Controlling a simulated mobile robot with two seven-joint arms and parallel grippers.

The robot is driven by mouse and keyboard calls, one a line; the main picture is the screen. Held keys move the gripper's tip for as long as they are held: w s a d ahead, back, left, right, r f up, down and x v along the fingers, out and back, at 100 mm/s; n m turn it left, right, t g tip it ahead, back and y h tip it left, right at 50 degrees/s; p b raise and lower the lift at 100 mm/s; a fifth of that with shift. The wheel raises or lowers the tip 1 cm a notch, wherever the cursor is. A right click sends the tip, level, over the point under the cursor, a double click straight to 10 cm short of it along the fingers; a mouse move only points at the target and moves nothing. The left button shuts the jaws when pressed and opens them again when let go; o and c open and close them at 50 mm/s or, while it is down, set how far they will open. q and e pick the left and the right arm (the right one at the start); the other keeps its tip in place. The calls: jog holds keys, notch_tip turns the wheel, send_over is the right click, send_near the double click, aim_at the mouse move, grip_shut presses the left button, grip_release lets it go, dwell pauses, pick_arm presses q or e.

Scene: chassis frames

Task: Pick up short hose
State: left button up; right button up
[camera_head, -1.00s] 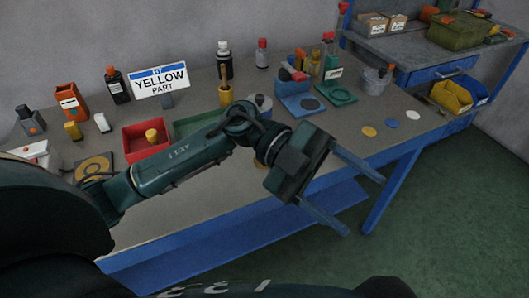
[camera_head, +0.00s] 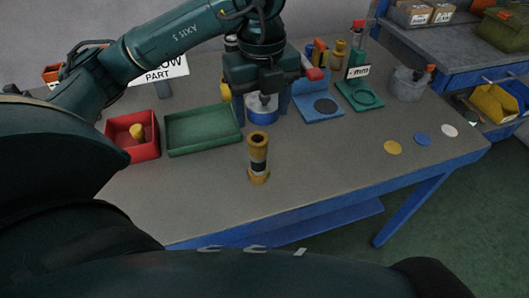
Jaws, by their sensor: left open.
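A short upright cylinder (camera_head: 258,157) with brass-yellow ends and a dark and pale banded middle stands on the grey bench top, near the front; it looks like the short hose, though I cannot be sure. My left gripper (camera_head: 261,113) is open and points down just behind it, over the bench. Its blue fingers are spread on either side of a round grey and blue object (camera_head: 262,103); I cannot tell whether they touch it. The cylinder is outside the fingers. My right gripper is not in view.
A red bin (camera_head: 121,140) with a yellow part and an empty green tray (camera_head: 203,133) lie left. A blue stand (camera_head: 320,108), green stand (camera_head: 364,97) and grey pot (camera_head: 408,84) stand right. The bench's front right is clear apart from small discs.

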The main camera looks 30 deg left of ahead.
aim_at(258, 151)
pick_arm(q)
jog(key=f, duration=0.6)
jog(key=shift+s+f, duration=0.1)
jog(key=shift+s, duration=0.1)
jog(key=f, duration=0.2)
jog(key=f+p, duration=0.1)
jog(key=f, duration=0.1)
jog(key=shift+s+a+f, duration=0.1)
jog(key=shift+s+a, duration=0.15)
jog(key=shift+s, duration=0.05)
jog(key=shift+f, duration=0.5)
jog(key=shift+c, duration=0.5)
jog(key=c, duration=1.1)
jog(key=shift+w+r, duration=0.1)
